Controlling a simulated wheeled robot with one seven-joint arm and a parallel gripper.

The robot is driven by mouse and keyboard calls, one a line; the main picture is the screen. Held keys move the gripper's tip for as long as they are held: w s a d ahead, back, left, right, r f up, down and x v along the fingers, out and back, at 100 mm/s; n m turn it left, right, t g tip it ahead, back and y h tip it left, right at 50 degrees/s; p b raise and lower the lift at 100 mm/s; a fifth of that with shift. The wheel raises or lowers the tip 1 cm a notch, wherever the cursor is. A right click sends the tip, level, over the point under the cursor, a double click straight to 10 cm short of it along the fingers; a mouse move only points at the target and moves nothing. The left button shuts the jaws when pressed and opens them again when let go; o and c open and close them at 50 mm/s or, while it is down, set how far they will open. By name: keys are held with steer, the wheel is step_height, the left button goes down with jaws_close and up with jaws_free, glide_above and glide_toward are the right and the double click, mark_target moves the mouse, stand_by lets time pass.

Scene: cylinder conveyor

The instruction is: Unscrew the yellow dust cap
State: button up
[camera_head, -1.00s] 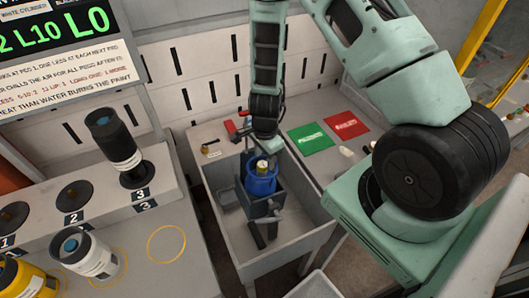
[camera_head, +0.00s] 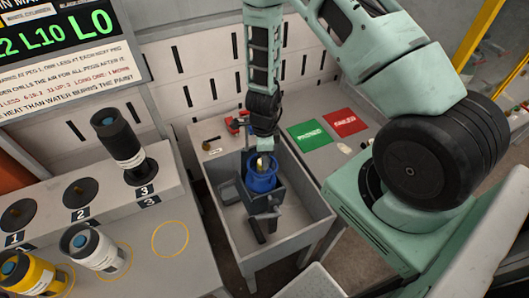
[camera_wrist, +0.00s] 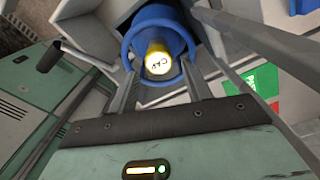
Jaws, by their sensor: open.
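The yellow dust cap (camera_wrist: 157,60), marked "CAP", sits on top of a blue cylinder (camera_head: 261,179) with a raised blue collar. The cylinder stands upright in a grey holder (camera_head: 265,206) inside the grey tub. In the head view the cap (camera_head: 261,163) is small and partly hidden by my wrist. My gripper (camera_head: 264,147) is right above it. In the wrist view my gripper (camera_wrist: 160,82) is open, with one finger on each side of the cap and gaps visible. I cannot tell how far the fingertips reach down beside it.
The grey tub (camera_head: 229,240) has walls around the holder. Green (camera_head: 309,136) and red (camera_head: 346,122) mats lie to the right. A black cylinder (camera_head: 117,137) stands on peg 3 at left; white (camera_head: 93,247) and yellow (camera_head: 35,273) cylinders are in front. A red tool (camera_head: 236,122) lies behind the tub.

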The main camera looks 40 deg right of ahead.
steer(key=shift+a+f+b, duration=0.15)
steer(key=shift+f+b, duration=0.95)
steer(key=shift+f, duration=0.2)
steer(key=shift+r, duration=0.1)
steer(key=shift+w, duration=0.1)
jaws_close()
steer(key=shift+f+n+b, duration=0.2)
steer(key=shift+n+b, duration=0.15)
steer(key=shift+n, duration=0.15)
steer(key=n+b, duration=0.2)
steer(key=n, duration=0.1)
steer(key=shift+n+t, duration=0.3)
steer(key=shift+n, duration=0.1)
steer(key=shift+r+n, duration=0.2)
steer(key=shift+n, duration=0.5)
